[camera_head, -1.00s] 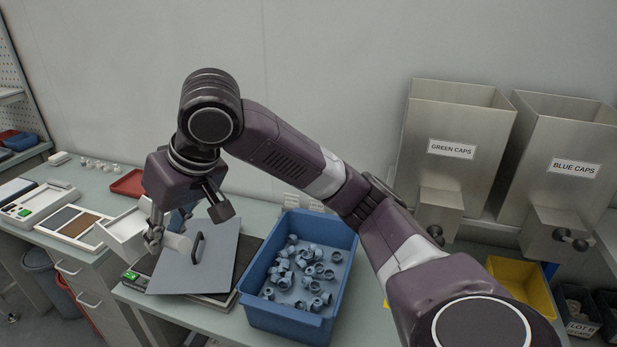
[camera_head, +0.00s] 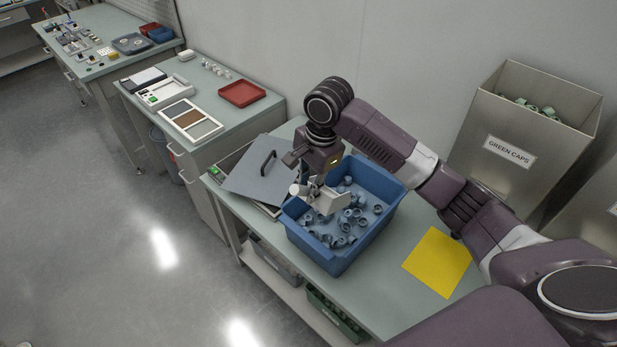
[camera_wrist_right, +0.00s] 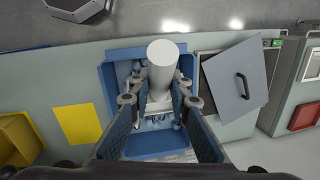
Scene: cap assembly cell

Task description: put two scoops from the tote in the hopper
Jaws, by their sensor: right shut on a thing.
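The blue tote (camera_head: 314,252) stands on the bench and holds many loose grey-blue caps (camera_head: 352,222). My right gripper (camera_head: 316,188) is shut on a white scoop (camera_head: 333,203) over the tote. The scoop's bowl is low among or just above the caps; I cannot tell whether it touches them or holds any. In the right wrist view the scoop's round handle (camera_wrist_right: 163,62) rises between the fingers of my right gripper (camera_wrist_right: 160,98). A metal hopper labelled GREEN CAPS (camera_head: 482,178) stands at the right with green caps at its top. Another hopper (camera_head: 597,225) is cut off at the edge.
A grey lid with a black handle (camera_head: 245,187) lies tilted left of the tote. A red tray (camera_head: 243,92) sits on the bench behind. My right arm crosses above the bench.

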